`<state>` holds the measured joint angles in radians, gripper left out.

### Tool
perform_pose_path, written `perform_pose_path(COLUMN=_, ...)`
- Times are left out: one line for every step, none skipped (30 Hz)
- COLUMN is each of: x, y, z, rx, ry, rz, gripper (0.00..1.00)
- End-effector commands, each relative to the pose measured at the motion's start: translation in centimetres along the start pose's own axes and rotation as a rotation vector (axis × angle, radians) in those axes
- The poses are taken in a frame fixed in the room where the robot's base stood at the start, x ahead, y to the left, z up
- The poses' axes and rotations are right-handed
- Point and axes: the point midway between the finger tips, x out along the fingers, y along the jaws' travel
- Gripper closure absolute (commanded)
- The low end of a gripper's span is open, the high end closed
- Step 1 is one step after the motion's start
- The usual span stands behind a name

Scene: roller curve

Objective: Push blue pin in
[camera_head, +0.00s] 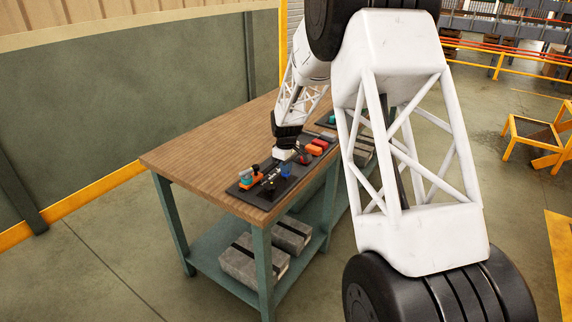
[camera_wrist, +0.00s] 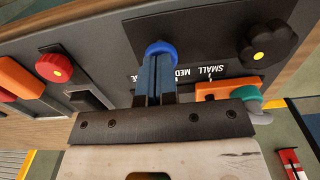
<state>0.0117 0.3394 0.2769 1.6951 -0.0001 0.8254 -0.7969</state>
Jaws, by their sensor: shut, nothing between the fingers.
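The blue pin (camera_wrist: 160,47) shows its round blue head in the wrist view, at the dark panel (camera_wrist: 205,25), just beyond my fingertips. My gripper (camera_wrist: 157,68) has its two fingers together, in line with the blue head and overlapping its near edge. I cannot tell whether the fingers touch it, and its shaft and how deep it sits are hidden. In the head view the blue pin (camera_head: 286,169) is a small blue spot beside the end of my arm; the fingertips there are too small to make out.
The panels lie on a wooden table (camera_head: 205,150). Nearby in the wrist view are a black knob with a yellow centre (camera_wrist: 268,42), an orange block (camera_wrist: 212,90) with a teal knob (camera_wrist: 248,94), a black switch (camera_wrist: 88,101), a red knob (camera_wrist: 53,67) and another orange block (camera_wrist: 18,77).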

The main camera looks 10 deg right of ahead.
Motion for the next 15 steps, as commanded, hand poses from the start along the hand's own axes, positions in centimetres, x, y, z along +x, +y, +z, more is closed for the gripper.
perform_pose_path(x=0.77, y=-0.1, z=0.1, rx=0.0, ry=-0.005, rz=-0.005, gripper=1.0)
perform_pose_path(x=0.82, y=-0.11, z=0.1, rx=0.0, ry=-0.005, rz=-0.005, gripper=1.0)
perform_pose_path(x=0.88, y=-0.12, z=0.11, rx=0.0, ry=-0.006, rz=-0.006, gripper=1.0)
perform_pose_path(x=0.92, y=-0.13, z=0.12, rx=0.0, ry=-0.006, rz=-0.006, gripper=1.0)
perform_pose_path(x=0.97, y=-0.13, z=0.13, rx=0.0, ry=-0.006, rz=-0.007, gripper=1.0)
perform_pose_path(x=1.02, y=-0.14, z=0.13, rx=0.0, ry=-0.007, rz=-0.007, gripper=1.0)
perform_pose_path(x=1.05, y=-0.15, z=0.14, rx=0.0, ry=-0.007, rz=-0.007, gripper=1.0)
perform_pose_path(x=1.07, y=-0.15, z=0.14, rx=0.0, ry=-0.007, rz=-0.007, gripper=1.0)
perform_pose_path(x=1.07, y=-0.16, z=0.15, rx=0.0, ry=-0.007, rz=-0.008, gripper=1.0)
perform_pose_path(x=1.04, y=-0.16, z=0.16, rx=0.0, ry=-0.008, rz=-0.008, gripper=1.0)
perform_pose_path(x=0.98, y=-0.17, z=0.16, rx=0.0, ry=-0.008, rz=-0.008, gripper=1.0)
perform_pose_path(x=0.86, y=-0.17, z=0.16, rx=0.0, ry=-0.008, rz=-0.008, gripper=1.0)
perform_pose_path(x=0.73, y=-0.17, z=0.17, rx=0.0, ry=-0.008, rz=-0.008, gripper=1.0)
perform_pose_path(x=0.56, y=-0.17, z=0.16, rx=0.0, ry=-0.008, rz=-0.008, gripper=1.0)
perform_pose_path(x=0.27, y=-0.17, z=0.16, rx=0.0, ry=-0.007, rz=-0.007, gripper=1.0)
